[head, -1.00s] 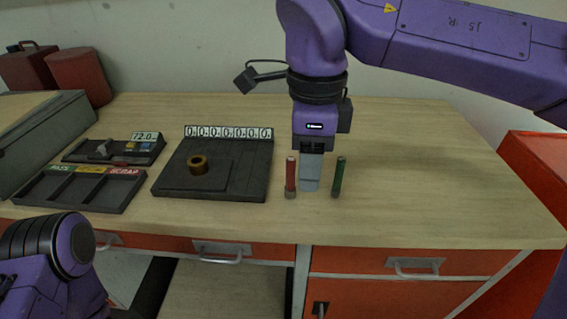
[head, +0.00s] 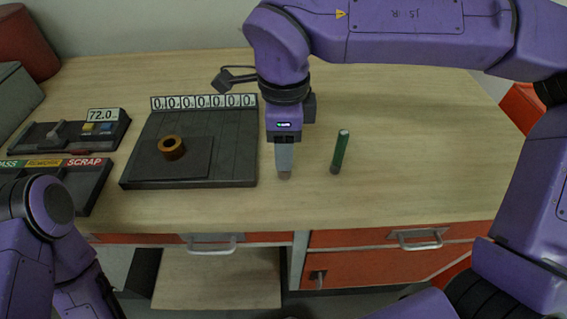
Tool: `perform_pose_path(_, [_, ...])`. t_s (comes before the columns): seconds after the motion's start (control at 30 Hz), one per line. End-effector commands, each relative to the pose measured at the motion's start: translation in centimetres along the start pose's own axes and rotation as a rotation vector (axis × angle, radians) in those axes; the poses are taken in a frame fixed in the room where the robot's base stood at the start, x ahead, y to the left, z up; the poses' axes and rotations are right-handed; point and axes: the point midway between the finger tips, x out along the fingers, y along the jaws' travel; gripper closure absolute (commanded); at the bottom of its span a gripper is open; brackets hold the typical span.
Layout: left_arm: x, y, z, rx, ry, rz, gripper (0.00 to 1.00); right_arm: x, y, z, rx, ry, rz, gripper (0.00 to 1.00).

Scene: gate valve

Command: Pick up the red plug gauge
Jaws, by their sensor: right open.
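My right gripper (head: 285,160) points down over the table, open by its look, at the place where the red plug gauge stood. The gripper covers the red plug gauge; only a small brownish-grey foot, likely its lower end (head: 284,177), shows just below the fingers. I cannot tell whether the fingers are around it or in front of it. The green plug gauge (head: 341,152) stands upright a short way to the right, apart from the gripper. My left arm shows at the lower left, but its gripper is not in view.
A dark fixture plate (head: 235,170) with a brass ring (head: 172,148) and a digit counter (head: 203,102) lies left of the gripper. A PASS/SCRAP tray (head: 92,182) and a 72.0 display unit (head: 115,128) are further left. The table (head: 420,150) is clear on the right.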

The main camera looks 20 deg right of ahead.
Motion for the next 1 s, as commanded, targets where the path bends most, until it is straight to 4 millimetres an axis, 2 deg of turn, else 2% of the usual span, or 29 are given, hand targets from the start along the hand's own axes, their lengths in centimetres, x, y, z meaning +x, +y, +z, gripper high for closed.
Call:
perform_pose_path(0.1, [0.0, 0.0, 0.0, 0.000, 0.000, 0.000, 0.57, 0.9, 0.0, 0.0, -0.001, 0.000, 0.001, 0.52])
perform_pose_path(0.27, [0.0, 0.0, 0.0, 0.000, 0.000, 0.000, 0.57, 0.9, 0.0, 0.1, -0.001, 0.000, 0.000, 0.52])
perform_pose_path(0.3, [0.0, 0.0, 0.0, 0.000, 0.000, 0.000, 0.57, 0.9, 0.0, 0.1, -0.002, 0.000, 0.000, 0.59])
perform_pose_path(0.43, [0.0, 0.0, 0.0, 0.000, 0.000, 0.000, 0.57, 0.9, 0.0, 0.1, -0.002, 0.000, 0.000, 1.00])
perform_pose_path(0.8, [0.1, 0.0, 0.0, 0.000, 0.000, 0.000, 0.57, 0.6, 0.0, 0.1, -0.001, 0.000, -0.001, 1.00])
perform_pose_path(0.87, [0.1, 0.0, 0.0, 0.000, 0.000, 0.000, 0.57, 0.2, 0.0, 0.1, -0.001, -0.001, -0.001, 1.00])
perform_pose_path(1.0, [0.2, 0.0, 0.1, 0.000, 0.000, 0.000, 0.57, -2.1, 0.0, 0.1, 0.000, -0.002, -0.003, 1.00])
